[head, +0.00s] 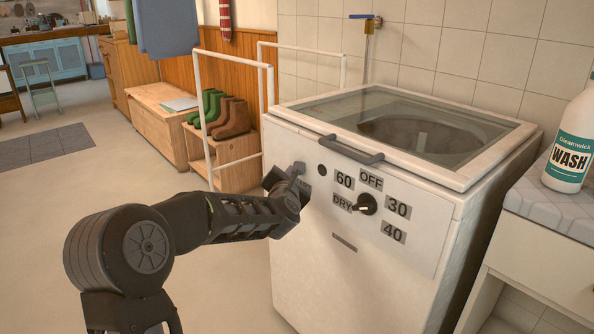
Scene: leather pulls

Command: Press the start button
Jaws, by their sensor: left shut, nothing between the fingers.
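A white top-loading washing machine (340,270) stands in the middle right, with its glass lid (430,125) closed. On its front panel is a small dark round spot (322,170), left of the "60" label; I cannot tell if it is the start button. My left gripper (298,169) is shut and empty, its tip at the panel's upper left corner, just left of that spot. It partly covers a grey label (304,187) there. I cannot tell whether the tip touches the panel. My right gripper is out of view.
A black dial (366,204) sits among labels OFF, 30, 40, 60 and DRY, its pointer toward DRY. A grey lid handle (343,150) juts out above. A white rail (269,85) stands left of the machine; a wash bottle (571,140) stands on the right counter.

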